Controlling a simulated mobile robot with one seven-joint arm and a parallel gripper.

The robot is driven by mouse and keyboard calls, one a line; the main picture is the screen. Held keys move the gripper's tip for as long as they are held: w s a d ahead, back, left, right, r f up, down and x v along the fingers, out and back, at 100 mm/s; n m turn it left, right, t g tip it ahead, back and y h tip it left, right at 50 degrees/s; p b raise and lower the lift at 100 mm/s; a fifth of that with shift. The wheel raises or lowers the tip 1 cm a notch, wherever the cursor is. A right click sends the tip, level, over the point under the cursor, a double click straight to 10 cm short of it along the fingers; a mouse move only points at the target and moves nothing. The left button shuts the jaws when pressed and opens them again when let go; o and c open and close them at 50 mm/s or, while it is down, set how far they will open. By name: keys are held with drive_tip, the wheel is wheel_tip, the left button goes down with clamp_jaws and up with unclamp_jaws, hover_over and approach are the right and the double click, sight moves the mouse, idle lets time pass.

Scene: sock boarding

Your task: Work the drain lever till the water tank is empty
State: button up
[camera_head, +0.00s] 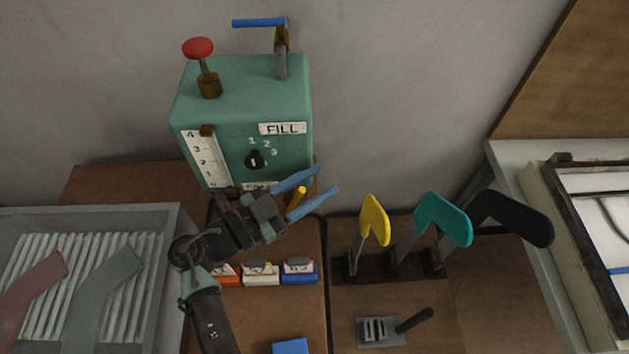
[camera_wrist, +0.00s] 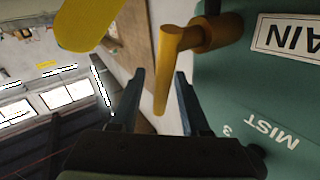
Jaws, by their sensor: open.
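The water tank is a teal box (camera_head: 243,110) against the wall, with a red knob on top and a gauge strip (camera_head: 206,158) numbered on its front left. The water level on the gauge is too small to read. The yellow drain lever (camera_head: 297,198) sticks out low at the tank's front right. In the wrist view the drain lever (camera_wrist: 168,75) hangs beside a label ending in "AIN". My gripper (camera_head: 318,188) is open, with its blue fingers on either side of the lever. In the wrist view my gripper (camera_wrist: 158,100) has the lever's tip between its fingers, apparently not clamped.
A blue-handled fill valve (camera_head: 260,23) stands on the tank. Yellow (camera_head: 375,220), teal (camera_head: 442,220) and black (camera_head: 515,218) foot-shaped boards stand to the right. Small boxes (camera_head: 261,273) lie below my gripper. A grey rack (camera_head: 90,290) is at left.

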clamp_jaws()
idle(1.3)
